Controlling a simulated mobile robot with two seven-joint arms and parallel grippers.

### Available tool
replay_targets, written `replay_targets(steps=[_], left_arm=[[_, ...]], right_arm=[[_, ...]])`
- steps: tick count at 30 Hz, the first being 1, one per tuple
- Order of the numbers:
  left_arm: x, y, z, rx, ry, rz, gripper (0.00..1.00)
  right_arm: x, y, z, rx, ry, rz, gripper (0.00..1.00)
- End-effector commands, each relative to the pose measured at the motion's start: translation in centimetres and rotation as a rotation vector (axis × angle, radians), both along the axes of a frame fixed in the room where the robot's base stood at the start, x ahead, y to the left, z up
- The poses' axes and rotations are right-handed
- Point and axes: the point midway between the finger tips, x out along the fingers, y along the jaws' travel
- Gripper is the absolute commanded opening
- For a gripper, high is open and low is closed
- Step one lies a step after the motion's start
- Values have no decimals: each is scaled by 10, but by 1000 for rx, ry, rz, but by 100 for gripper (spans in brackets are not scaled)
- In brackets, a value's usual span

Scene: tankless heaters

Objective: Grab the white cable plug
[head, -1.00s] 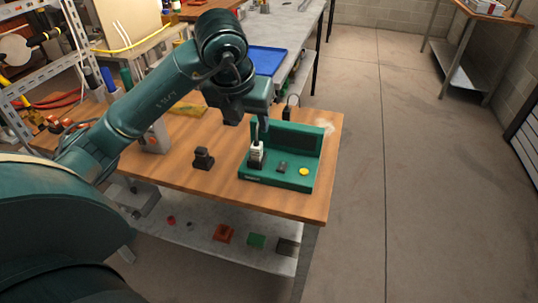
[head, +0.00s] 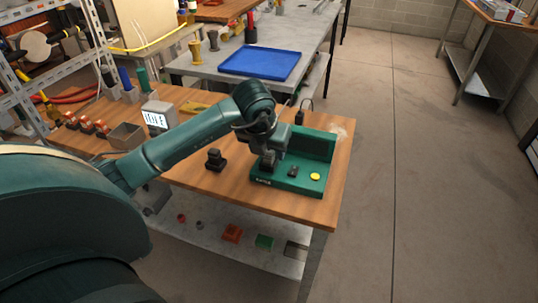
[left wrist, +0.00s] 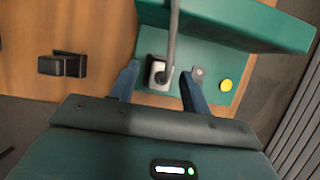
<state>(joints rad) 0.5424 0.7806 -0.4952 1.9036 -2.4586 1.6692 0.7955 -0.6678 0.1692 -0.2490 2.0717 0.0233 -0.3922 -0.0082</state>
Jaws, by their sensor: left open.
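The white cable plug (left wrist: 156,72) stands in the green fixture (head: 318,146), with a grey cable (left wrist: 173,38) rising from it in the left wrist view. My left gripper (left wrist: 160,72) is open above the fixture. Its two blue-grey fingers lie on either side of the plug in that view, with gaps to both; the height difference is hard to tell. In the head view my left gripper (head: 268,163) is over the left part of the fixture and hides the plug. My right gripper is not in view.
The fixture has a tall back wall, a yellow button (head: 315,177) and a small dark part (head: 292,171). A black block (head: 215,160) stands left of it on the wooden table (head: 240,193). A blue tray (head: 260,63) lies on the grey table behind.

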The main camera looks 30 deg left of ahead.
Motion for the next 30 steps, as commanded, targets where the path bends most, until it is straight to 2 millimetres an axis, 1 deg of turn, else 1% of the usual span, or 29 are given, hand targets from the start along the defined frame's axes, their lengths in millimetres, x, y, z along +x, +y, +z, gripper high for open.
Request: replay_targets(steps=[7,8,24,25,30], left_arm=[[1,0,-3,0,0,-1,47],[1,0,-3,0,0,-1,46],[1,0,-2,0,-1,0,1],[1,0,-2,0,-1,0,0],[1,0,-2,0,-1,0,0]], right_arm=[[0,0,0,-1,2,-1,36],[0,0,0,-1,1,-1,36],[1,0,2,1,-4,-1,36],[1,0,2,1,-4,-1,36],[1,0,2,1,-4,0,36]])
